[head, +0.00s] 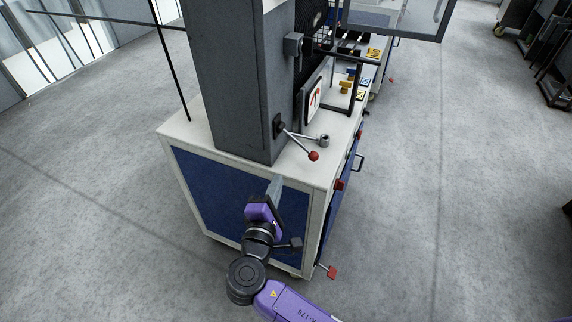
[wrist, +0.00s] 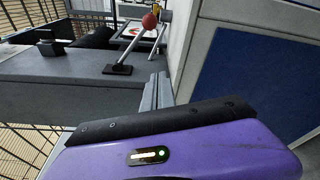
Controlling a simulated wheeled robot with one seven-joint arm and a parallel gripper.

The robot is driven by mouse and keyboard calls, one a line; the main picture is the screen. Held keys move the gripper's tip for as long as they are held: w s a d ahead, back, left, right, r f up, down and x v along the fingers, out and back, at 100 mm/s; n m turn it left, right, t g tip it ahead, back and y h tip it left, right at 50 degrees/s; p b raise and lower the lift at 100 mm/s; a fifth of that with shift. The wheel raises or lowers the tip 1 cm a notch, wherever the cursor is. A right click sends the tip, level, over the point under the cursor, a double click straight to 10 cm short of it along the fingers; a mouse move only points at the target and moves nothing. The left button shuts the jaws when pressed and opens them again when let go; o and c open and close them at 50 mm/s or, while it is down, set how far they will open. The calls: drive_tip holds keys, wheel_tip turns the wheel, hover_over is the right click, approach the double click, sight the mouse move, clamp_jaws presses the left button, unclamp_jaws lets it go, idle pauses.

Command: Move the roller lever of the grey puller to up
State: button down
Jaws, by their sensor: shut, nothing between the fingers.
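The grey puller (head: 240,80) is a tall dark grey column on a white-topped, blue-panelled cabinet. Its roller lever (head: 300,142) is a thin metal rod with a red ball, running from a dark pivot on the column's side toward the lower right. In the wrist view the lever's red ball (wrist: 149,21) and dark pivot plate (wrist: 118,70) show beyond my fingers. My gripper (head: 275,188) is shut and empty, beside the cabinet's end near its top edge, below and left of the ball. The shut fingers (wrist: 158,92) are apart from the lever.
A metal rod with a round end (head: 324,140) sits just beside the lever. Red switches (head: 340,184) and a handle (head: 358,162) line the cabinet's right side. A sign panel (head: 315,92) stands behind the lever. The floor to the right (head: 450,200) is clear.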

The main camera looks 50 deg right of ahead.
sight(290, 169)
drive_tip(key=shift+g+h, duration=0.3)
drive_tip(key=shift+g, duration=0.1)
drive_tip(key=x, duration=0.6)
drive_tip(key=s+x, duration=0.1)
drive_tip(key=x, duration=0.2)
drive_tip(key=shift+w+d+r+p, duration=0.1)
drive_tip(key=shift+d+p, duration=0.3)
drive_tip(key=shift+s+d+r+p, duration=0.25)
drive_tip(key=shift+s+d+p, duration=0.05)
drive_tip(key=shift+s, duration=0.25)
drive_tip(key=shift+s+d+r+p, duration=0.25)
drive_tip(key=shift+s+p, duration=0.05)
drive_tip(key=shift+s, duration=0.25)
drive_tip(key=shift+s+d+r, duration=0.1)
drive_tip(key=shift+s, duration=0.45)
drive_tip(key=shift+r+p, duration=0.1)
drive_tip(key=shift+p, duration=0.2)
